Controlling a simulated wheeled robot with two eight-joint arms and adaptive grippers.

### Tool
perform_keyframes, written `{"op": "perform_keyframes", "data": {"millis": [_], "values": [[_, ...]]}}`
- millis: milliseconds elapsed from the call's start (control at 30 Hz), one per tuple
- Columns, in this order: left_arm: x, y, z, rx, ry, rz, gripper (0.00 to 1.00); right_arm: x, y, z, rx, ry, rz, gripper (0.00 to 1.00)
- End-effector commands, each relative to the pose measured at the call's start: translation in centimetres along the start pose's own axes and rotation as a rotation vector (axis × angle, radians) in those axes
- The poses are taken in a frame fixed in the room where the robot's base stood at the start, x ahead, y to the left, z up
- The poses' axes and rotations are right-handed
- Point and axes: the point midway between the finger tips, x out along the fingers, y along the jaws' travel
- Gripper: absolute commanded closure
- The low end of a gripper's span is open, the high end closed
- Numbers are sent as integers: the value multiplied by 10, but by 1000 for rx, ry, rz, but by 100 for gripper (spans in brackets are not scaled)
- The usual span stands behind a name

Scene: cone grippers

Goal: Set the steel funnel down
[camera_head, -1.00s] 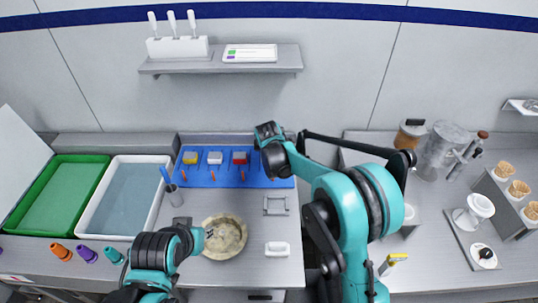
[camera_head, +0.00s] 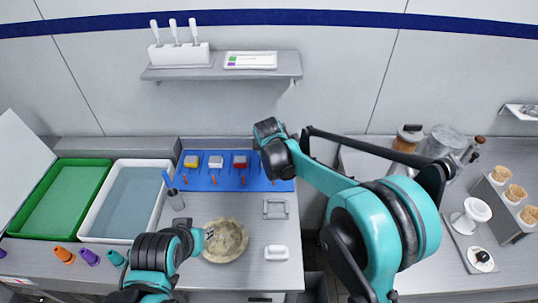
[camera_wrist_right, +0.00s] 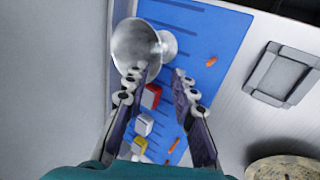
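The steel funnel (camera_wrist_right: 136,46) is at the upper left of the right wrist view, over or on the blue mat (camera_wrist_right: 222,28). Its wide mouth faces left and towards the camera, its narrow part right. My right gripper (camera_wrist_right: 160,78) has its fingers apart with a clear gap. The left-hand fingertip overlaps the funnel's lower edge; I cannot tell whether they touch. In the head view my right arm hides the funnel, at the right end of the blue mat (camera_head: 205,181). My left gripper (camera_head: 204,240) is beside the round bowl (camera_head: 226,240), its fingers not clear.
Red (camera_wrist_right: 152,96), white (camera_wrist_right: 143,124) and yellow (camera_wrist_right: 139,146) blocks stand on the mat, with small orange pieces near them. A grey square frame (camera_head: 275,208) and a white block (camera_head: 276,253) lie on the counter. A green tray (camera_head: 105,165) and a white tray (camera_head: 113,210) are at left.

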Motion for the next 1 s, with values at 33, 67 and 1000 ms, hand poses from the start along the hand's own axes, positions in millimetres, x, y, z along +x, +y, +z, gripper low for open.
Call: {"op": "perform_keyframes", "data": {"millis": [33, 67, 1000], "values": [[-4, 0, -3, 0, 0, 0, 69, -13, 1, 0, -1, 0, 0, 74], [-5, 0, -3, 0, 0, 0, 69, -18, 1, 0, -1, 0, 0, 74], [-9, 0, -6, 0, 0, 0, 69, -173, -94, 120, 770, 15, 16, 74]]}}
